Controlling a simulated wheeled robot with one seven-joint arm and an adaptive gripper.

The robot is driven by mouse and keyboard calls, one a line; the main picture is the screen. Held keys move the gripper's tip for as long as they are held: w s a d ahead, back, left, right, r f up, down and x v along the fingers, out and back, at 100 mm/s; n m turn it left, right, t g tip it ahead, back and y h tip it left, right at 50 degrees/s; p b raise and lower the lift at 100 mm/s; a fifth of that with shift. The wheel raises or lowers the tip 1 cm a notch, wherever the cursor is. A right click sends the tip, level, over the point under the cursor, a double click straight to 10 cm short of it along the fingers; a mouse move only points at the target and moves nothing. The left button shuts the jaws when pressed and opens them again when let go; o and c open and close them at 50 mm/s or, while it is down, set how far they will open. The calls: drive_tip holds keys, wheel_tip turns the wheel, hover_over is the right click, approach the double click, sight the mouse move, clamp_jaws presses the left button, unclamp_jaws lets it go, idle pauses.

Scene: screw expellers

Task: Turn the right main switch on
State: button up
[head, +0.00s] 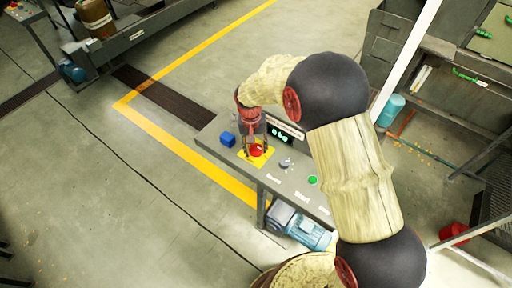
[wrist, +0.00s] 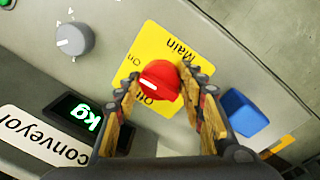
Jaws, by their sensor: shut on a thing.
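The main switch is a red round knob (wrist: 160,82) on a yellow plate (wrist: 142,42) marked "Main", "On" and "Off". The knob has a short white mark on its face. The mark lies on the side near the printed "Off". In the head view the red knob (head: 257,151) shows at the left part of the panel, below my gripper (head: 254,142). My gripper comes down from above, with one finger on each side of the knob, and is shut on it. In the wrist view the fingers hide part of the yellow plate.
On the grey control panel (head: 213,137), a blue block (head: 228,139) sits left of the plate. A grey dial (wrist: 73,39), a green button (head: 313,180) and a lit green "kg" display (wrist: 82,117) are nearby. A blue motor (head: 306,231) stands beneath. The floor to the left is clear.

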sight(253, 149)
drive_tip(key=shift+m, duration=0.3)
idle(0.4)
drive_tip(key=o, duration=1)
drive_tip(key=shift+a, duration=0.1)
drive_tip(key=shift+o, duration=0.9)
wheel_tip(253, 149, up, 12)
drive_tip(key=a, duration=0.1)
